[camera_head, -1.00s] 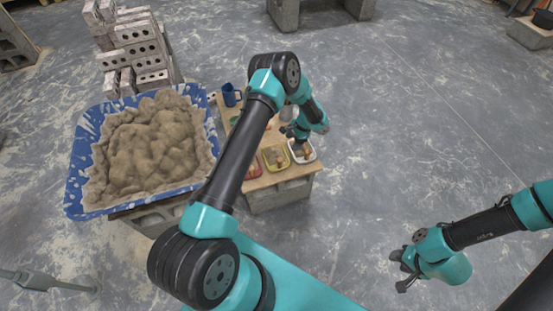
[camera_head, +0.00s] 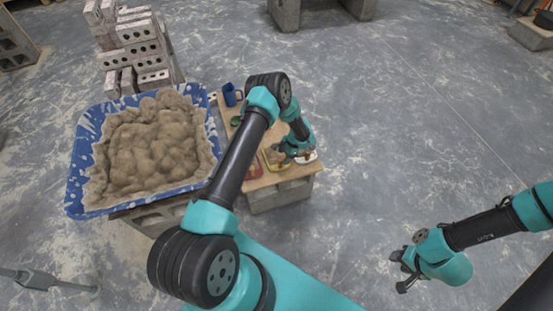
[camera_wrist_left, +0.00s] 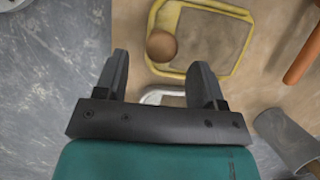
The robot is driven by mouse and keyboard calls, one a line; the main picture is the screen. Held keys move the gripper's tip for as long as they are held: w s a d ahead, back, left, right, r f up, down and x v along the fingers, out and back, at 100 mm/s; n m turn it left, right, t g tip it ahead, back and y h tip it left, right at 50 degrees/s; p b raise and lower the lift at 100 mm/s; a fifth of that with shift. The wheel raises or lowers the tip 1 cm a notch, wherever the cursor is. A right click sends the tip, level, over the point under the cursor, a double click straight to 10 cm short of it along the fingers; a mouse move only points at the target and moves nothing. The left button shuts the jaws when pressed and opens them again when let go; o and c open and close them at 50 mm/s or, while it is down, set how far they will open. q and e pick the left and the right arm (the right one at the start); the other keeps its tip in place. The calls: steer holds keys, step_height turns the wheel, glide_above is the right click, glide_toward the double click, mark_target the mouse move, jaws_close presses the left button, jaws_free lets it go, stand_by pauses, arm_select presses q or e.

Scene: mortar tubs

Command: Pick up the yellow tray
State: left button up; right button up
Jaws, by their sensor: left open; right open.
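The yellow tray (camera_head: 273,167) sits on the wooden board, partly covered by my left gripper in the head view. My left gripper (camera_head: 288,152) is over the board by the tray. Its open fingers (camera_wrist_left: 160,70) point at the tray's near edge, with nothing held between them. Whether they touch the rim I cannot tell. My right gripper (camera_head: 397,270) is open and empty over the floor at the lower right.
A blue mug (camera_head: 230,94) stands at the board's back. A grey cylindrical object (camera_wrist_left: 286,138) is near the left gripper. A blue tub (camera_head: 76,180) of mortar stands left.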

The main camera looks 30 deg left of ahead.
mark_target(282, 158)
arm_select(q)
steer(key=shift+x, duration=2.6)
steer(key=shift+a, duration=0.15)
jaws_close()
steer(key=shift+r, duration=0.1)
